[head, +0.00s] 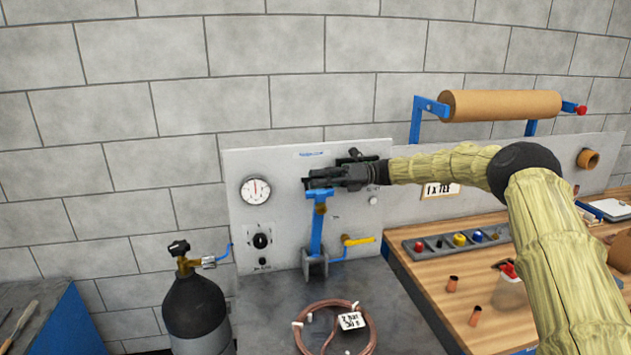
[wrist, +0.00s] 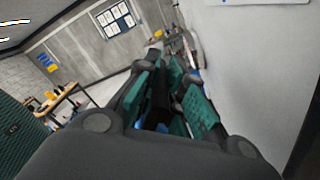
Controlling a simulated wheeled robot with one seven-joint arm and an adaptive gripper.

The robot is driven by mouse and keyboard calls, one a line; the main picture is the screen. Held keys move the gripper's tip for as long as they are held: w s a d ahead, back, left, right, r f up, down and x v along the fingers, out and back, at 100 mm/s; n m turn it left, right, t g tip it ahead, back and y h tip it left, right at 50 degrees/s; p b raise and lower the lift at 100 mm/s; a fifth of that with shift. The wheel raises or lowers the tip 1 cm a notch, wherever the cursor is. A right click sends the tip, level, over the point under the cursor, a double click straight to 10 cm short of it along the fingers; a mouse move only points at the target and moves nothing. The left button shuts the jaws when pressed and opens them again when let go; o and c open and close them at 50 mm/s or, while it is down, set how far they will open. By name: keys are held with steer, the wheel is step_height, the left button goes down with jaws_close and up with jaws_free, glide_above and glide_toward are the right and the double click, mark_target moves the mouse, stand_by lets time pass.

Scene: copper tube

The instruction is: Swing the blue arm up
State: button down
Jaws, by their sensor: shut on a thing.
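The blue arm (head: 316,238) stands nearly upright in front of the grey panel, rising from a grey bracket (head: 315,265). It has a blue crosspiece at its top and a brass-coloured fitting (head: 321,208) just below. My gripper (head: 315,181) reaches in from the right at the top of the blue arm. In the wrist view, my gripper's green-padded fingers (wrist: 164,88) are closed around a dark cylinder (wrist: 158,103), which looks like the arm's grip. Blue shows beside it. The fingers hide part of the hold.
A gauge (head: 255,190) and a black knob (head: 261,241) are on the panel at left. A yellow-handled valve (head: 357,240) sits right of the blue arm. A copper coil (head: 326,306) lies below in front. A black cylinder (head: 195,305) stands at left.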

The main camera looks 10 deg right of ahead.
steer(key=c, duration=1.6)
jaws_free()
steer(key=shift+d+r, duration=0.1)
steer(key=shift+o, duration=0.4)
steer(key=shift+w+d, duration=0.1)
steer(key=shift+d, duration=0.2)
steer(key=shift+o, duration=0.3)
steer(key=d, duration=0.9)
steer(key=shift+w+d+f, duration=0.15)
steer(key=shift+f, duration=0.05)
steer(key=shift+d+r, duration=0.15)
steer(key=shift+d, duration=0.45)
steer(key=shift+d, duration=0.6)
